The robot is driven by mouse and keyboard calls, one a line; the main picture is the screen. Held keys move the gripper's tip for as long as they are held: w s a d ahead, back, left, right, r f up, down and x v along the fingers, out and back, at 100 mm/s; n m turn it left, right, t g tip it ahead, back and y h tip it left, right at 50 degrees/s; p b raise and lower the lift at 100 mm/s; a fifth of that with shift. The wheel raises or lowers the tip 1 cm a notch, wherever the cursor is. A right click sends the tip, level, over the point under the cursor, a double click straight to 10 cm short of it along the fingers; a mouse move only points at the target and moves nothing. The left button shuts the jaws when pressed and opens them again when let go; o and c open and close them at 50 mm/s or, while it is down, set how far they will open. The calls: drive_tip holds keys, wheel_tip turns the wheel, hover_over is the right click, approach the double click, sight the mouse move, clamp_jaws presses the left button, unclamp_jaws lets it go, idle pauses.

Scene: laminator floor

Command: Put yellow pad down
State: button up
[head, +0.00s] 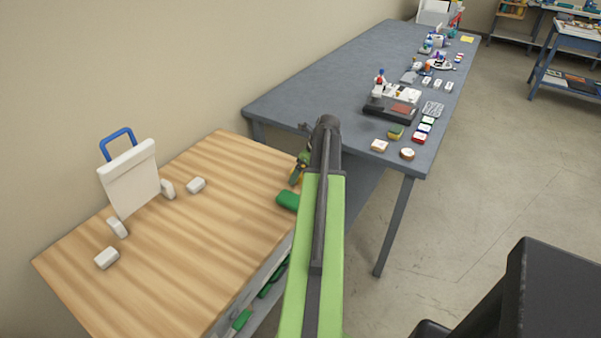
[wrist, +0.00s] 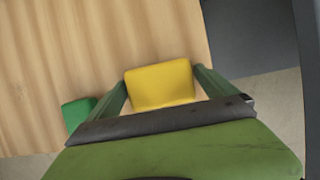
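The yellow pad (wrist: 160,84) sits between the two fingers of my gripper (wrist: 159,78) in the wrist view, with a finger against each side. My gripper (head: 299,168) is over the right end of the wooden table (head: 215,215) in the head view. My arm hides most of the pad there. I cannot tell whether the pad touches the tabletop. A green block (head: 288,200) lies on the table close to my gripper, and it also shows left of the fingers in the wrist view (wrist: 77,114).
A white stand with a blue handle (head: 130,178) and small white blocks (head: 196,185) are on the table's left part. The table's middle is bare. A grey bench (head: 310,90) behind carries a black device (head: 390,108) and several small items.

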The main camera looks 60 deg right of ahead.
drive_tip(key=shift+r, duration=0.1)
drive_tip(key=shift+r+p, duration=0.25)
drive_tip(key=shift+p, duration=0.1)
drive_tip(key=p+v, duration=1)
drive_tip(key=v, duration=0.1)
drive_tip(key=shift+s+r+p, duration=0.2)
drive_tip(key=shift+r+p, duration=0.1)
drive_tip(key=shift+p, duration=0.05)
drive_tip(key=shift+w+a, duration=0.1)
